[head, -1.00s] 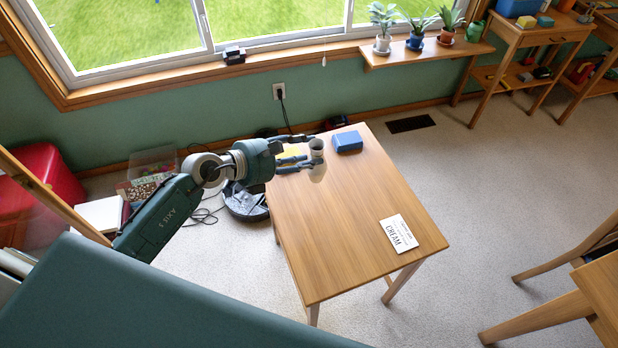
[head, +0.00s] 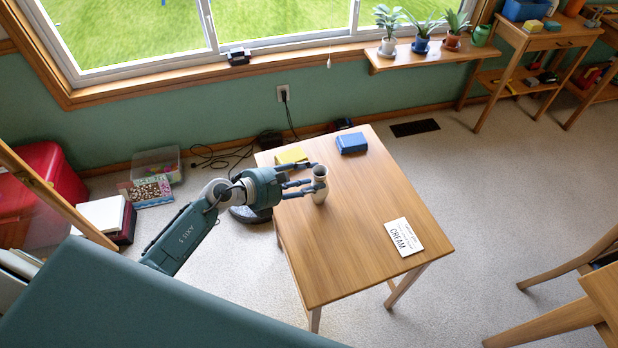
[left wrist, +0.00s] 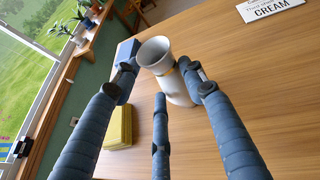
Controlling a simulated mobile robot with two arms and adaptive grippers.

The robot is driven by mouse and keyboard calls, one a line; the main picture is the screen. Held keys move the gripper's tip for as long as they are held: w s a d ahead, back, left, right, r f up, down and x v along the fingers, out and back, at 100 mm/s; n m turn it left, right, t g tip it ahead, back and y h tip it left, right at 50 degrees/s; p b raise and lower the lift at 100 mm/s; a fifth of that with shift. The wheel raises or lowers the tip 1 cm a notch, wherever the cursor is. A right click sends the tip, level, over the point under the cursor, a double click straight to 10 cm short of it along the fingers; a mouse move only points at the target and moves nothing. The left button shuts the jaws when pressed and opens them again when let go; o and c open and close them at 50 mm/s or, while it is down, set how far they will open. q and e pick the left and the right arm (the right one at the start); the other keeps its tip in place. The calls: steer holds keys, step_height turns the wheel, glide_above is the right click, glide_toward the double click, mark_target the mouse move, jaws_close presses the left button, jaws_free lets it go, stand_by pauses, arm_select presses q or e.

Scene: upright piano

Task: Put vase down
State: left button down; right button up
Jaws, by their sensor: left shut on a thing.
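My left gripper (head: 313,181) reaches in from the left and is shut on the vase. In the left wrist view the vase (left wrist: 176,86) is between the fingers of my left gripper (left wrist: 163,78), its open rim facing the camera. Its base is at or very near the tabletop; I cannot tell whether it touches. My right gripper is out of view.
A blue box (head: 351,143) and a yellow block (head: 291,156) lie at the table's far end. A white card reading CREAM (head: 404,237) lies near the right edge. The table's middle and front are clear. Potted plants stand on a shelf (head: 430,53) by the window.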

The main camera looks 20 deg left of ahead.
arm_select(q)
steer(key=c, duration=1)
jaws_free()
steer(key=shift+f, duration=0.1)
steer(key=b+v, duration=0.1)
steer(key=v, duration=1.1)
steer(key=shift+r, duration=0.25)
